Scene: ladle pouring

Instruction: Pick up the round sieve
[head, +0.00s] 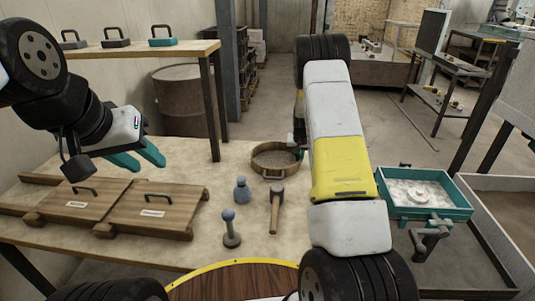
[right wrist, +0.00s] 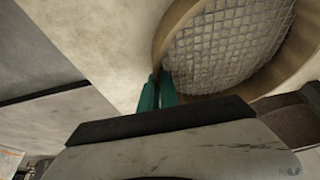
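The round sieve (head: 276,159) has a brown rim and a grey mesh. It sits on the pale worktable right of its middle. In the right wrist view the sieve (right wrist: 228,50) fills the upper right. My right gripper (right wrist: 160,76) has its green fingers close together at the rim, one on each side, and looks shut on it. In the head view my right forearm hides most of this gripper. My left gripper (head: 140,160) is open and empty above the wooden lids at the left.
Two wooden lids with handles (head: 150,212) lie at the left. A blue-grey bottle (head: 242,190), a mallet (head: 276,208) and a blue-knobbed tool (head: 230,230) stand or lie in front of the sieve. A teal tray (head: 465,208) is at the right.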

